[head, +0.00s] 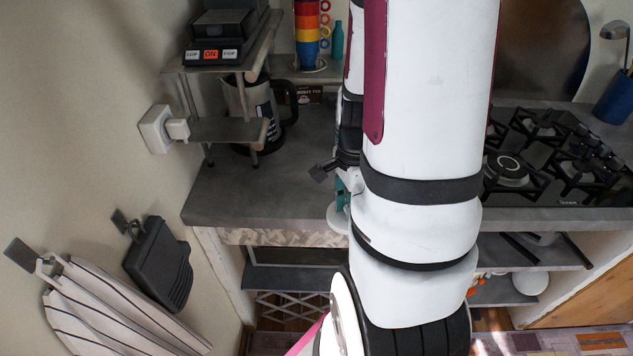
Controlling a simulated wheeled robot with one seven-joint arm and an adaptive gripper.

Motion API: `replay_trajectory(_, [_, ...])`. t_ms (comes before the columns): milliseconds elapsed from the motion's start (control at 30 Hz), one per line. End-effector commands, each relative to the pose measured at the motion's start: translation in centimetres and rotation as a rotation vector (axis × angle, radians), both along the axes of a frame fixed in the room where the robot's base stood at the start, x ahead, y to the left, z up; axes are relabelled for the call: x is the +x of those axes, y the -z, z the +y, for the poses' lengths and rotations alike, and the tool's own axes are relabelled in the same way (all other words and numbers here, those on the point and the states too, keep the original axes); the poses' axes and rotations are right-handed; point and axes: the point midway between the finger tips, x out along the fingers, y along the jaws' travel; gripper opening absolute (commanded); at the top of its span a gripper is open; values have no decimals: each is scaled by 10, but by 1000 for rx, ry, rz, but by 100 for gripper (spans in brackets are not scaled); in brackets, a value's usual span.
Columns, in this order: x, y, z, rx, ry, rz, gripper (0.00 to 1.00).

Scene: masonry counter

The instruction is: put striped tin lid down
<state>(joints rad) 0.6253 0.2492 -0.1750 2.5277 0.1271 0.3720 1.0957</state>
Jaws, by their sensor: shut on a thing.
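My gripper (332,172) shows only in part, as dark fingers at the left edge of my white arm, over the front part of the grey counter. The arm hides most of it. A small teal and white piece (342,190) shows at the fingers, with a pale rounded edge just below it near the counter's front edge. This seems to be part of the striped tin lid in the grip, but its stripes and full outline are hidden. I cannot tell whether it touches the counter.
The counter (240,195) is clear at front left. A stack of coloured cups (307,35) is at the back. A black gas hob (550,160) is at right. A striped cloth (115,310) hangs left.

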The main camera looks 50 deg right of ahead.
Motion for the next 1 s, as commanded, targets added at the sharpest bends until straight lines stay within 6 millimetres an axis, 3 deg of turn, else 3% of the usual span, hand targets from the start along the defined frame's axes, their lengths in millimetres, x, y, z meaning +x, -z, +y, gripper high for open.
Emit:
replay_trajectory(367, [9, 4, -5, -4, 3, 2, 0])
replay_trajectory(1000, [116, 13, -62, -1, 2, 4, 0])
